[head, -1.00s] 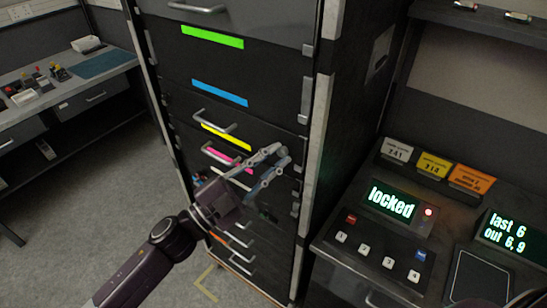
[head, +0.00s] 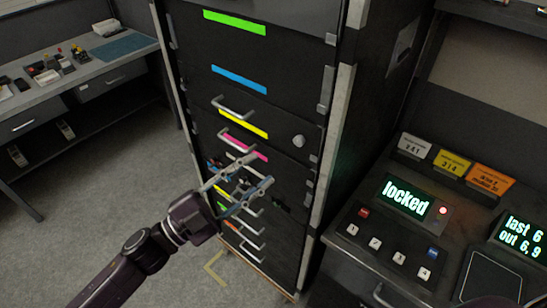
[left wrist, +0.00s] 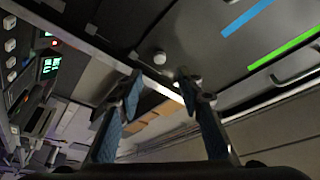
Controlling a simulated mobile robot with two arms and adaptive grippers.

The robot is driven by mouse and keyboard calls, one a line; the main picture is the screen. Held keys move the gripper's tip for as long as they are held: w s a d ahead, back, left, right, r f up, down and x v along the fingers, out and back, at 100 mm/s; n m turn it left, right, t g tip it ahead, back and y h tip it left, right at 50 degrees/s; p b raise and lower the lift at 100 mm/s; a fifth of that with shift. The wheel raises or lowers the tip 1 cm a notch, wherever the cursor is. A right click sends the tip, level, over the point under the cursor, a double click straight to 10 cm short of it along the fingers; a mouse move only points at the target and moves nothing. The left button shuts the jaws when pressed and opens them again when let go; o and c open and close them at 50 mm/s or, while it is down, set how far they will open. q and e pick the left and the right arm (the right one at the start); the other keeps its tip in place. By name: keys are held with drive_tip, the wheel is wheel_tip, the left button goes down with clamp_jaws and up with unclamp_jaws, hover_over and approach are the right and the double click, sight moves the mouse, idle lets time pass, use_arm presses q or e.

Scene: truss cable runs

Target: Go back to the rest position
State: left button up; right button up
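My left gripper (head: 262,168) is in front of the tall dark drawer cabinet (head: 270,45), below the pink-striped drawer. Its two fingers are spread apart with nothing between them. The left wrist view also shows the fingers (left wrist: 160,88) apart and empty, with the cabinet front and a round knob (left wrist: 160,57) beyond them. I cannot tell from these views how close the fingertips are to the drawer handles. My right gripper does not show.
Drawer handles (head: 233,112) stick out from the cabinet. The knob (head: 298,141) is on its front. At right is a console with a "locked" display (head: 405,195) and buttons. A workbench (head: 70,84) stands at far left. Grey floor (head: 105,190) is clear between.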

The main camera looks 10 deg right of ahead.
use_arm(q)
drive_tip(key=shift+v, duration=1.15)
